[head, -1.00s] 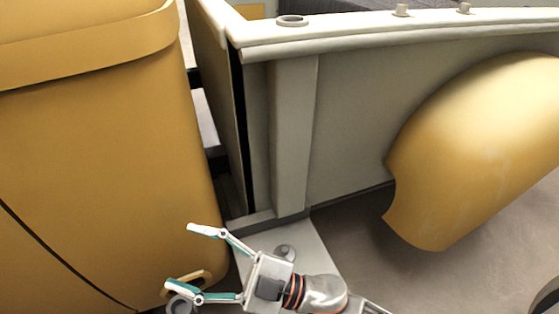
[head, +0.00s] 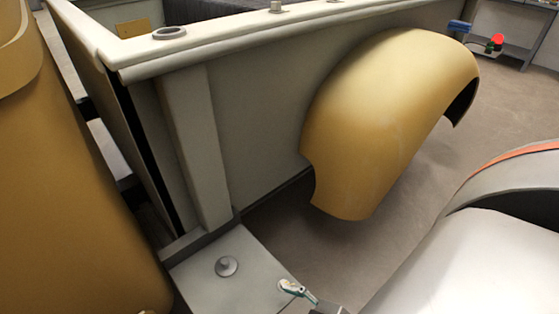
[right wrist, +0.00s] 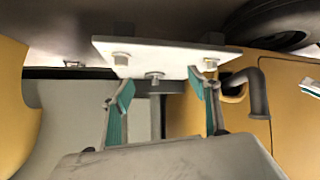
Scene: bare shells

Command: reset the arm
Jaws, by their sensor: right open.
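My right gripper shows in the head view only as one finger (head: 293,288) with a pale tip at the bottom edge, over a light grey plate. The rest of it is cut off below the frame. In the right wrist view the right gripper (right wrist: 161,90) is open, its two teal-padded fingers spread apart with nothing visibly held between them. A pale plate with bolts (right wrist: 160,55) shows beyond the fingertips; I cannot tell whether they touch it. A large white and grey link of my own arm fills the lower right of the head view. My left gripper is not in view.
A grey-white bed wall (head: 260,120) with a post runs across the head view. A yellow fender (head: 375,120) is mounted on it. A yellow body panel (head: 70,190) stands at left. The light grey plate (head: 225,290) lies low. Open brown floor (head: 480,130) lies at right.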

